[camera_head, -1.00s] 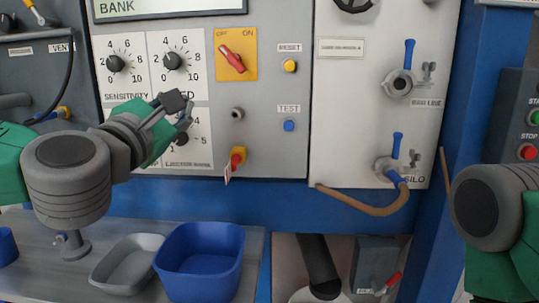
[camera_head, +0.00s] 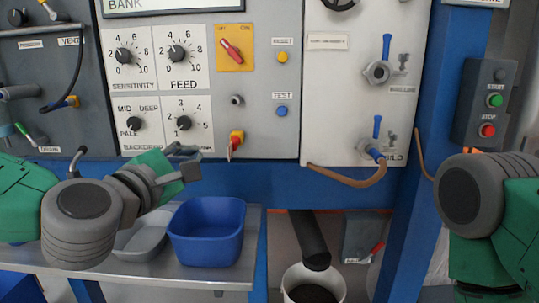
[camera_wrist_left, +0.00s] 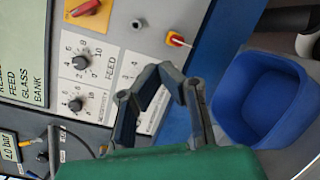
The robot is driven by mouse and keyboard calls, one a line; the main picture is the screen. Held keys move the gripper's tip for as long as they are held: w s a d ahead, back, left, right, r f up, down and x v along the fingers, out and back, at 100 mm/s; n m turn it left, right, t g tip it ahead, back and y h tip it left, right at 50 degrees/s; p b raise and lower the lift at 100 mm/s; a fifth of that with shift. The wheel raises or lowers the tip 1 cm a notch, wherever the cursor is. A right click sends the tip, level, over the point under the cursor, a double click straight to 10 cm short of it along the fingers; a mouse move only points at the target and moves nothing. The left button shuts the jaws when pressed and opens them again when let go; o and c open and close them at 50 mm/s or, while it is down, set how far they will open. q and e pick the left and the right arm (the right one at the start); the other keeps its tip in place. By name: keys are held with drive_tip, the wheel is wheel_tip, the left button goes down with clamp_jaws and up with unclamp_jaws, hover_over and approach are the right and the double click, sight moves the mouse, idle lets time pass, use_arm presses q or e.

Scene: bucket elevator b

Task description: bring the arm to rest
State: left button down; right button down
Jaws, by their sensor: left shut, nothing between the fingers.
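My left arm (camera_head: 85,220) comes in low from the left, in front of part of the grey tray. My right arm (camera_head: 475,200) shows at the right edge; its gripper is out of view.
A blue tub (camera_head: 207,232) and a grey tray (camera_head: 140,238) stand on the shelf below the panel. A white bucket (camera_head: 312,285) sits under a black chute (camera_head: 308,240). Two valves with blue levers (camera_head: 386,47) and a START/STOP box (camera_head: 490,103) are to the right.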

use_arm(q)
drive_tip(key=s+f+m+g, duration=0.1)
drive_tip(key=f+m, duration=0.1)
drive_tip(key=f, duration=0.3)
drive_tip(key=s+f+m+g, duration=0.1)
drive_tip(key=f+m+g, duration=0.1)
drive_tip(key=f, duration=0.4)
drive_tip(key=s+d+f+m+g, duration=0.1)
drive_tip(key=f, duration=0.5)
drive_tip(key=shift+s+f+m+g, duration=0.25)
drive_tip(key=shift+s+m+g, duration=0.05)
drive_tip(key=shift+s+m, duration=0.1)
drive_tip(key=s+a+f+m+g, duration=0.1)
drive_tip(key=s+f+m+g, duration=0.2)
drive_tip(key=s+f, duration=0.35)
drive_tip(key=s+f+m+g, duration=0.2)
drive_tip(key=s+f+m, duration=0.1)
drive_tip(key=f, duration=0.7)
drive_tip(key=s+a+f+m+g+y, duration=0.2)
drive_tip(key=s+a+f+m+g, duration=0.1)
drive_tip(key=s+a+f+m, duration=0.2)
drive_tip(key=s+a+f+m+g+y, duration=0.3)
drive_tip(key=s+a+f, duration=0.6)
drive_tip(key=s, duration=0.5)
drive_tip(key=shift+s+a+m+g, duration=0.3)
drive_tip(key=shift+a+m+g, duration=0.3)
drive_tip(key=shift+m, duration=0.4)
